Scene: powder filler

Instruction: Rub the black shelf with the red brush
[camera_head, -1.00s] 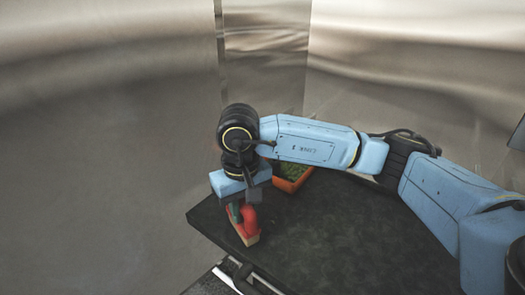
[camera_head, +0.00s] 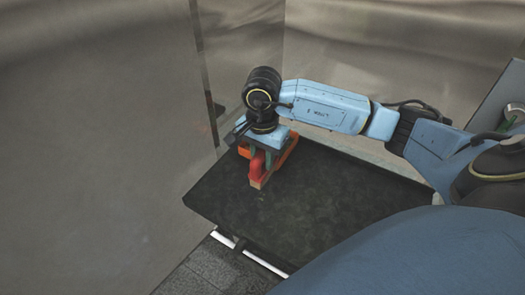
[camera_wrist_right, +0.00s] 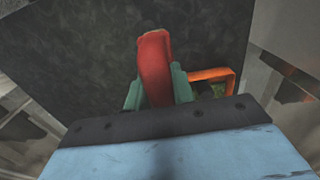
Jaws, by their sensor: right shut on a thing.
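The black shelf (camera_head: 300,205) is a dark, mottled flat surface in front of metal walls. The red brush (camera_head: 257,168) is at the shelf's far left part, with a pale strip along its lower edge. My right gripper (camera_head: 262,155) is shut on the brush from above, and the brush appears to be at the shelf surface; exact contact is hard to tell. In the right wrist view the red brush (camera_wrist_right: 155,65) sits between the green fingers, over the dark shelf (camera_wrist_right: 75,55). My left gripper is not in view.
An orange tray (camera_head: 288,152) is right behind the gripper, mostly hidden by it; its orange rim (camera_wrist_right: 212,74) also shows in the right wrist view, with green stuff inside. Metal walls (camera_head: 400,60) stand behind and left of the shelf. The shelf's front and middle are clear.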

